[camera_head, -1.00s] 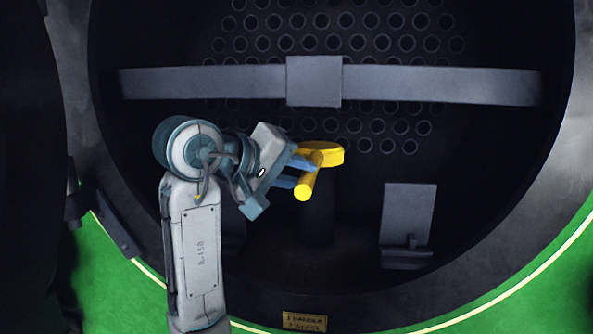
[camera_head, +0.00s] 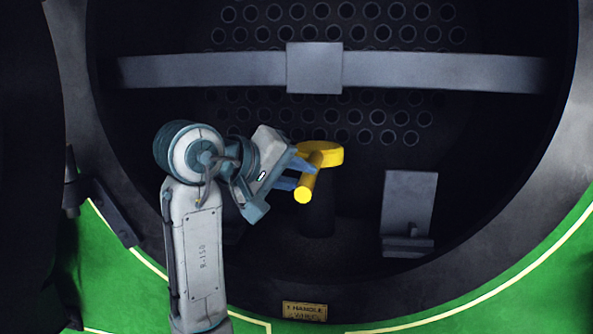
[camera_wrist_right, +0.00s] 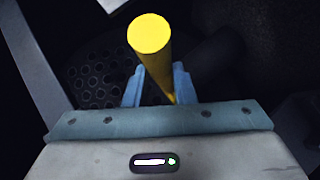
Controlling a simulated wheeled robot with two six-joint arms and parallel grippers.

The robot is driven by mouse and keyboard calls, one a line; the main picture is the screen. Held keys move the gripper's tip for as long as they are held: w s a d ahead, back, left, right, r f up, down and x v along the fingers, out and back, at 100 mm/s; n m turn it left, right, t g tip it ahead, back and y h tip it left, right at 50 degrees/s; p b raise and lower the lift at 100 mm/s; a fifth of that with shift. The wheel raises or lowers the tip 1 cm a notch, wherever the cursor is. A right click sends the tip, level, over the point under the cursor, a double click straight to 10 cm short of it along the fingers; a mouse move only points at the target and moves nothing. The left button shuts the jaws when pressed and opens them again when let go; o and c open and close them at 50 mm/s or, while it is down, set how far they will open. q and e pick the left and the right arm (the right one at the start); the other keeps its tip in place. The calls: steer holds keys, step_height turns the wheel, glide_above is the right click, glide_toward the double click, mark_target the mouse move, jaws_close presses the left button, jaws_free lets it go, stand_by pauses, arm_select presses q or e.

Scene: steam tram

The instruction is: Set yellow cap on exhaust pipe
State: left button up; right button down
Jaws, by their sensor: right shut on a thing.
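The yellow cap (camera_head: 325,150) has a round disc and a thick cylindrical handle that points toward the head camera. My right gripper (camera_head: 303,172) is shut on the handle. In the right wrist view the handle (camera_wrist_right: 150,40) stands between the two blue fingers (camera_wrist_right: 157,88). The disc is over the top of the dark exhaust pipe (camera_head: 317,210), which stands upright on the chamber floor. I cannot tell whether the disc touches the pipe. The pipe top is hidden behind the cap. My left gripper is not in view.
The round dark opening has a thick rim (camera_head: 560,180). A grey crossbar (camera_head: 450,72) spans it above the cap, before a perforated plate (camera_head: 375,117). A grey bracket (camera_head: 409,205) stands right of the pipe. A small yellow plate (camera_head: 304,311) is on the lower rim.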

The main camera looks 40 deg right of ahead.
steer(key=shift+s+a+f+b, duration=0.1)
steer(key=shift+f+b, duration=0.2)
steer(key=shift+f, duration=0.3)
steer(key=c, duration=1.3)
jaws_free()
steer(key=shift+o, duration=0.9)
steer(key=shift+f, duration=0.1)
steer(key=b+v, duration=1)
steer(key=b, duration=0.1)
steer(key=shift+a+r, duration=0.25)
steer(key=shift+r, duration=0.05)
